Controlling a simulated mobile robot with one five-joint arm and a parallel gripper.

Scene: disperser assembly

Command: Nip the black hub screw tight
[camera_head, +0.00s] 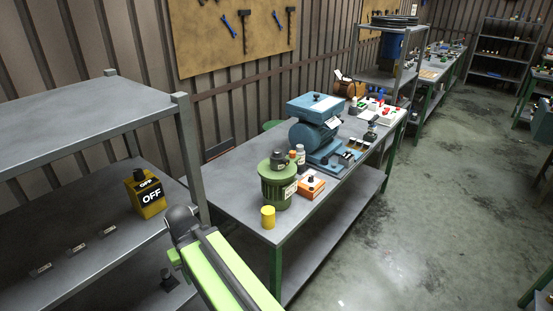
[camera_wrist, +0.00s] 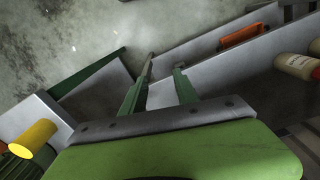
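I cannot pick out the black hub screw in either view. The blue disperser machine (camera_head: 318,136) stands on the workbench in the head view, too small there to show its hub clearly. My gripper (camera_wrist: 164,62) shows in the wrist view as two narrow fingers with a gap between them. It is open and nothing is seen between the fingers. In the head view my green arm reaches up from the bottom, left of the workbench, and the gripper itself is not seen there.
On the workbench (camera_head: 232,200) stand a yellow cylinder (camera_head: 268,217), a green pot (camera_head: 276,190) and an orange box (camera_head: 312,189). A yellow OFF box (camera_head: 152,197) sits on the left shelf unit (camera_head: 90,115). The floor (camera_head: 430,200) to the right is clear.

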